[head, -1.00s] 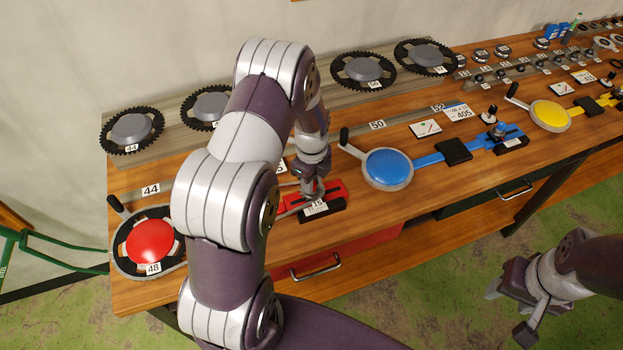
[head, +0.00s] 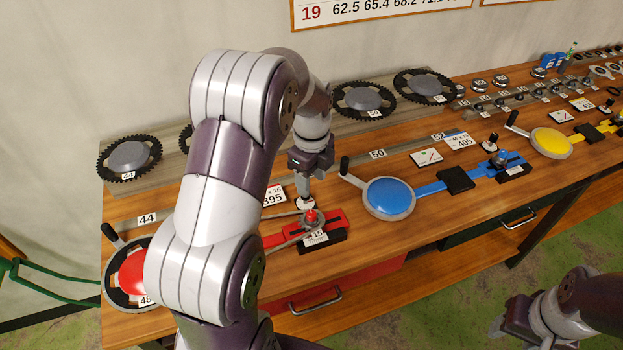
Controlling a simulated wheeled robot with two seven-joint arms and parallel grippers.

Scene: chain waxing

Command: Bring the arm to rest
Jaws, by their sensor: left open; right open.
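My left arm reaches in from the bottom, and its gripper (head: 306,192) hangs over the workbench, fingers pointing down. It is open, above and slightly behind the red slide unit (head: 331,221) with the tag 15. A small round pale piece sits just below the fingers; I cannot tell whether they touch it. My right gripper (head: 508,328) is open and empty at the lower right, over the green floor in front of the bench. The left arm hides part of the red disc (head: 131,272) and a chainring behind it.
The wooden bench (head: 345,245) carries a blue disc unit (head: 389,197), a yellow disc unit (head: 551,142) and chainrings (head: 363,101) along the back rail. Small parts stand in rows at the far right. A red drawer (head: 370,273) is at the front. Green floor lies before the bench.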

